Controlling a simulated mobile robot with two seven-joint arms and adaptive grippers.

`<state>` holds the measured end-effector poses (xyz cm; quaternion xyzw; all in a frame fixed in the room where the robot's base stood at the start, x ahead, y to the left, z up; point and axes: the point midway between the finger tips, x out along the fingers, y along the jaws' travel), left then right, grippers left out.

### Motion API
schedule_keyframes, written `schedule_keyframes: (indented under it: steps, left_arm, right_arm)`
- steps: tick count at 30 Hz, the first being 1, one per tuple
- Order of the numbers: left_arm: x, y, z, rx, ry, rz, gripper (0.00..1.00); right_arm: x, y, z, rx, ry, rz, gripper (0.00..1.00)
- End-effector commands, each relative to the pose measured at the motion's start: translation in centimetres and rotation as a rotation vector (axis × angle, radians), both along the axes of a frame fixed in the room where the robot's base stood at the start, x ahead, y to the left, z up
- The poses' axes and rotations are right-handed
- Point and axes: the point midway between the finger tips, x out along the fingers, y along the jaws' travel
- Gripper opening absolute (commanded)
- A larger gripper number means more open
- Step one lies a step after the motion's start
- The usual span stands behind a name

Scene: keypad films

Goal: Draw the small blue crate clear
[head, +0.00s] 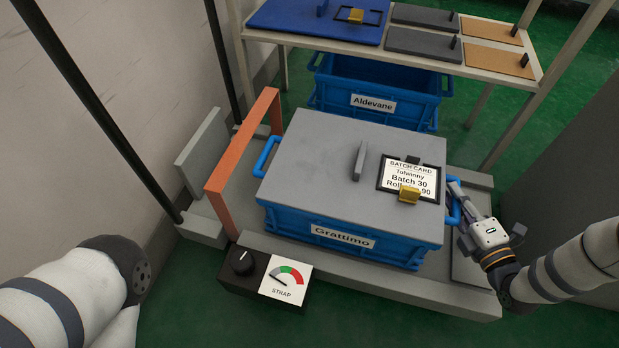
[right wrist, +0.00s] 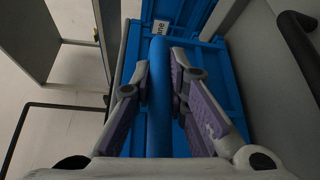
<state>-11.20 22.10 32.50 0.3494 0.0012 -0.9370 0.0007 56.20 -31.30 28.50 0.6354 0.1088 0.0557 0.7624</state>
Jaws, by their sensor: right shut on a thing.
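A blue crate labelled Grattimo (head: 345,238) stands on a grey platform, with a grey lid (head: 320,150) on top and a blue handle at each side. A second blue crate, labelled Aldevane (head: 375,85), stands behind it under a table. I cannot tell which one is called small. My right gripper (head: 455,205) is shut on the right handle of the Grattimo crate; in the right wrist view the blue handle bar (right wrist: 160,100) runs between the fingers. My left arm shows at lower left, its gripper out of view.
An orange bar (head: 243,155) rises at the platform's left side. A black box with a knob and a STRAP dial (head: 284,280) sits at the front. A batch card (head: 408,177) and a grey lid handle (head: 360,161) are on the lid. The table (head: 500,75) holds coloured panels.

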Motion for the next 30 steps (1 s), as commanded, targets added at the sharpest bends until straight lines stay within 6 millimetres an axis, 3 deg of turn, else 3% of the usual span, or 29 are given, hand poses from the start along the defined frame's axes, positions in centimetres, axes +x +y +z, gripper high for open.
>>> schedule_keyframes:
  steps: [28,29,30]
  left_arm:
    - [0.0,0.0,0.1,0.000,-0.001,0.000,0.40]
    - [0.0,0.0,0.1,0.000,-0.001,0.000,0.40]
    - [0.0,0.0,0.1,0.000,-0.001,0.000,0.40]
  right_arm:
    - [-0.5,-2.1,0.1,0.000,-0.004,-0.001,0.00]
    - [-0.5,-2.1,0.1,0.000,-0.004,-0.001,0.17]
    - [-0.5,-2.1,0.2,0.000,-0.004,-0.001,0.26]
